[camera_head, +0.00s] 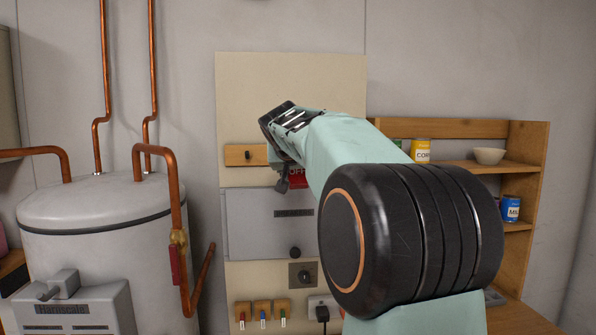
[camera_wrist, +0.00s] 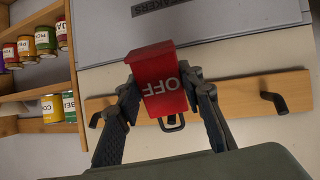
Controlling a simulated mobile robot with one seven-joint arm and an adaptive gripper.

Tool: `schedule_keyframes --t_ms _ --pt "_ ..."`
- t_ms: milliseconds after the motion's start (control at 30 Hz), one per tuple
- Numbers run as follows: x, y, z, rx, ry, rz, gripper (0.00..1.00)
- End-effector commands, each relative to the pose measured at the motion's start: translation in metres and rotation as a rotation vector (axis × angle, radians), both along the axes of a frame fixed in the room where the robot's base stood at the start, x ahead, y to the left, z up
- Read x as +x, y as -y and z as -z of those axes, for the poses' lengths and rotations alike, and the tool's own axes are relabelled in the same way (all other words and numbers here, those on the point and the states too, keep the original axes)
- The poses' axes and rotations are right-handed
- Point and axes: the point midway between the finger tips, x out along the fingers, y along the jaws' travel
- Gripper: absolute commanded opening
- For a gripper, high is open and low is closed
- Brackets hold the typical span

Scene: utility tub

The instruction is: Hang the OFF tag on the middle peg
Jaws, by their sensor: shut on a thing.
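The red OFF tag (camera_wrist: 163,80) is held between the two fingers of my gripper (camera_wrist: 167,92) in the wrist view, its lettering upside down there. A dark loop (camera_wrist: 172,123) shows at the tag's lower edge. Behind it runs a wooden peg rail (camera_wrist: 240,101), with one dark peg (camera_wrist: 271,101) to the right and another (camera_wrist: 97,118) to the left. The middle peg is not clearly visible behind the tag and loop. In the head view the tag (camera_head: 298,179) is partly hidden by my gripper (camera_head: 284,180), just right of the rail's visible end (camera_head: 240,155).
A grey breaker panel (camera_head: 255,225) lies below the rail. A wooden shelf (camera_head: 530,180) with cans and a bowl (camera_head: 488,156) stands at the right. A white tank (camera_head: 100,225) with copper pipes (camera_head: 175,190) stands at the left. My arm blocks much of the board.

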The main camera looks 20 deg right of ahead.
Motion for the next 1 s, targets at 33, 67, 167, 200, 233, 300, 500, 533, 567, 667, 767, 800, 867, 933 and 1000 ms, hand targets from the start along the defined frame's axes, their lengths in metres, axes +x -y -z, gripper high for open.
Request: schedule_keyframes --t_ms 33,67,167,200,233,300,500,533,567,667,767,800,867,933,1000 --pt "0.002 0.0 -0.001 0.0 0.0 -0.001 0.11" --pt "0.003 0.001 -0.001 0.0 0.0 -0.001 0.11" --pt "0.004 0.001 0.005 0.001 0.0 0.0 0.11" --pt "0.005 0.001 0.007 0.001 0.0 0.0 0.11" --pt "0.005 0.002 0.008 0.002 0.001 0.001 0.11" --pt "0.006 0.002 0.011 0.001 0.0 0.001 0.11" --pt "0.008 0.002 0.014 -0.004 0.016 0.0 0.11" --pt "0.008 0.002 0.014 -0.005 0.018 0.0 0.11" --pt "0.008 0.003 0.014 -0.005 0.021 0.0 0.11" --pt "0.009 0.003 0.015 -0.008 0.028 0.0 0.11" --pt "0.011 0.003 0.015 -0.01 0.036 0.0 0.11" --pt "0.011 0.003 0.016 -0.011 0.04 0.0 0.11" --pt "0.012 0.003 0.016 -0.012 0.045 -0.001 0.11" --pt "0.012 0.003 0.017 -0.013 0.05 -0.001 0.11" --pt "0.013 0.003 0.018 -0.014 0.056 0.0 0.11"
